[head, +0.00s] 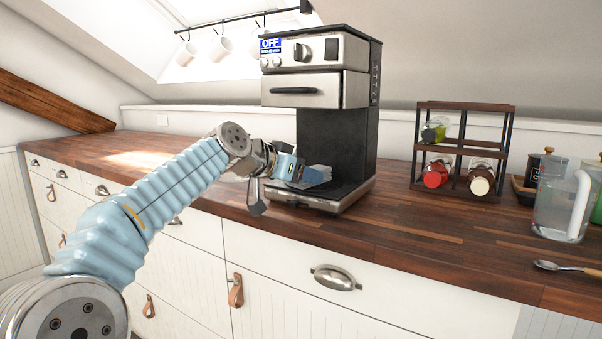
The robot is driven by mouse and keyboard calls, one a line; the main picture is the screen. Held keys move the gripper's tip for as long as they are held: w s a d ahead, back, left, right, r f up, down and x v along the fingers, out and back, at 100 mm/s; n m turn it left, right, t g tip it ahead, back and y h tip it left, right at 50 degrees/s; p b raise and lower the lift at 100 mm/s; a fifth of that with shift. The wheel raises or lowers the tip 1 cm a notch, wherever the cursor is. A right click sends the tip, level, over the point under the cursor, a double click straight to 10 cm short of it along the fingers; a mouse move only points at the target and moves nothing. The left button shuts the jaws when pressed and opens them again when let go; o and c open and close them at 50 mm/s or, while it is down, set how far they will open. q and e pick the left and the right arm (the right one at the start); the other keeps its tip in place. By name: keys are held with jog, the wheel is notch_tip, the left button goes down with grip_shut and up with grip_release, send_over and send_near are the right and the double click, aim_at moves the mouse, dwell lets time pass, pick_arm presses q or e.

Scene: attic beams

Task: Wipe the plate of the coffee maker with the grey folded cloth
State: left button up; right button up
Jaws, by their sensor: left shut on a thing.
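The coffee maker (337,120) stands on the wooden counter, silver and black, with a small display reading OFF. Its plate (345,193) is the low dark base under the black column. My left gripper (296,172) reaches in from the left at the front left of the plate. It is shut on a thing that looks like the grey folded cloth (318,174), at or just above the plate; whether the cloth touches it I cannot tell. The fingers are partly hidden by the wrist. My right gripper is out of view.
On the counter to the right stand a dark rack (462,148) with jars, a clear pitcher (562,205) and a spoon (560,267). White mugs (221,46) hang from a rail at upper left. The counter left of the coffee maker is clear.

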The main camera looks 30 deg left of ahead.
pick_arm(q)
jog(key=shift+r+p, duration=0.3)
jog(key=shift+r, duration=0.25)
jog(key=shift+s+b, duration=0.3)
jog(key=shift+s, duration=0.05)
jog(key=s+a+b, duration=0.1)
jog(key=s+b, duration=0.3)
jog(key=s, duration=0.8)
jog(key=shift+s+b, duration=0.2)
jog(key=shift+b, duration=0.2)
jog(key=shift+a, duration=0.1)
